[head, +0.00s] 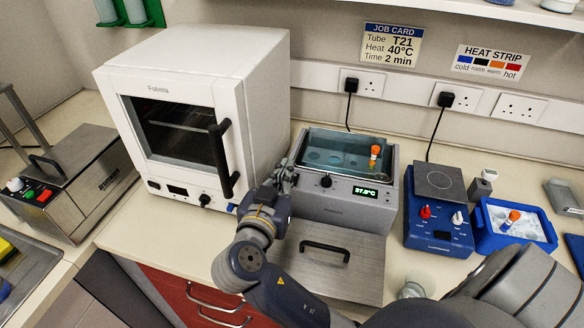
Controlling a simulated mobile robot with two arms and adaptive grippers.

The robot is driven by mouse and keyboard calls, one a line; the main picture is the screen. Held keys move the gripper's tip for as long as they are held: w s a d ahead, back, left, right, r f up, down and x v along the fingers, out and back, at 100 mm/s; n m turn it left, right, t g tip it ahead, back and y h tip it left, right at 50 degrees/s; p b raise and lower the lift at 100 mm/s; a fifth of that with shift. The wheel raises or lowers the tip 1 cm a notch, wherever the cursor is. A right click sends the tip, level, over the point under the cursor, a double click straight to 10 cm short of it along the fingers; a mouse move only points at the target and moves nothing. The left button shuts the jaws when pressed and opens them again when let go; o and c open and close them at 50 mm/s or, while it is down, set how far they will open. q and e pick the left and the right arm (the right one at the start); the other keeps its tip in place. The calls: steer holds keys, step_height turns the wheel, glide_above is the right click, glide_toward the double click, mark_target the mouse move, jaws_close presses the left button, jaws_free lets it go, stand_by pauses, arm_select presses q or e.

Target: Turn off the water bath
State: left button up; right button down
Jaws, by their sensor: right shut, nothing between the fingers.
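The water bath (319,203) is a grey box with an open top and clear blue water inside. Its green display (365,192) is lit and seems to read 37.8°C. A dark knob (326,181) sits on its front panel, left of the display. A tube with an orange cap (374,153) stands in the water at the right side. My right gripper (285,170) is shut and empty at the bath's left front corner, left of the knob; I cannot tell whether it touches the bath. My left gripper is not in view.
A metal lid (362,277) with a black handle lies in front of the bath. A white oven (170,80) stands close on the left. A blue hotplate (437,232) and a blue ice tray (484,240) with an orange-capped tube stand on the right.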

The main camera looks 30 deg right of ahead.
steer(key=w+d+f+p, duration=0.1)
steer(key=d, duration=0.1)
steer(key=w+d+f+p, duration=0.1)
steer(key=w+d+f, duration=0.1)
steer(key=shift+w+d+f+p, duration=0.1)
steer(key=shift+w+f+p, duration=0.05)
steer(key=shift+w+p, duration=0.15)
steer(key=shift+s+f, duration=0.1)
steer(key=shift+f, duration=0.45)
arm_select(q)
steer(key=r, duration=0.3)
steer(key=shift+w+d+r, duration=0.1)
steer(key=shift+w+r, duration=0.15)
arm_select(e)
steer(key=shift+f, duration=0.15)
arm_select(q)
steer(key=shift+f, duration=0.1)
